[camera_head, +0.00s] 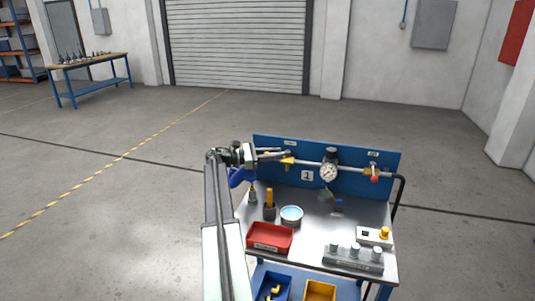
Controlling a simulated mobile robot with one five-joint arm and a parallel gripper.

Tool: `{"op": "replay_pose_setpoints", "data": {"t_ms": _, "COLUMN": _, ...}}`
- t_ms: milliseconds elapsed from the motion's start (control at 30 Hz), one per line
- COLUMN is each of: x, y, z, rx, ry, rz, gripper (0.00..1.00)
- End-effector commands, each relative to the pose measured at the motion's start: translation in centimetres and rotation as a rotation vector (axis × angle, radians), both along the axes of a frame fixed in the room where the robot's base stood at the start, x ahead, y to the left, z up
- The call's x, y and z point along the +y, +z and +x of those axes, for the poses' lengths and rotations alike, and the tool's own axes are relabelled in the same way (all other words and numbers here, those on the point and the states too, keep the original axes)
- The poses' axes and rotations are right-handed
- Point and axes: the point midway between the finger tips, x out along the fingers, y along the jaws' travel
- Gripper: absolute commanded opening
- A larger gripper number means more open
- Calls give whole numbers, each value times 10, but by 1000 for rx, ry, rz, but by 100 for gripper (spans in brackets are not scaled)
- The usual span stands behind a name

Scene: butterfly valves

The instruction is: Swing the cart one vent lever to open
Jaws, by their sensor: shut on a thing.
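Cart one is a blue-framed cart with a metal top (310,229) and a blue back panel (345,182) marked "1". A pipe (308,164) runs along the panel, with a brass valve (288,162) at its left and a red-handled valve (374,173) at its right. My gripper (262,154) is at the left end of the panel, shut on the left valve's thin grey lever (274,153). The lever points left from the valve, roughly along the pipe. The small labels above the valves are too small to read, so I cannot tell which is marked vent.
A round gauge (328,173) sits mid-pipe. On the cart top are a red bin (270,238), a round blue-rimmed dish (291,214), a yellow-handled tool (269,204), a grey block with cylinders (353,259) and a button box (375,236). The floor left of the cart is clear.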

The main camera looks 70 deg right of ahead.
Motion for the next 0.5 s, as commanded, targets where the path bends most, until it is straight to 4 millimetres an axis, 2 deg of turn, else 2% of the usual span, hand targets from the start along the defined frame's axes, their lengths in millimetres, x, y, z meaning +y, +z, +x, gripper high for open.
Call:
{"op": "replay_pose_setpoints", "data": {"t_ms": 100, "x": -10, "y": 1, "z": -24, "rx": 3, "ry": -77, "rz": -1, "gripper": 0}}
{"op": "replay_pose_setpoints", "data": {"t_ms": 200, "x": -13, "y": 1, "z": -32, "rx": 2, "ry": -116, "rz": -1, "gripper": 0}}
{"op": "replay_pose_setpoints", "data": {"t_ms": 500, "x": -12, "y": 1, "z": -30, "rx": 2, "ry": -159, "rz": -2, "gripper": 0}}
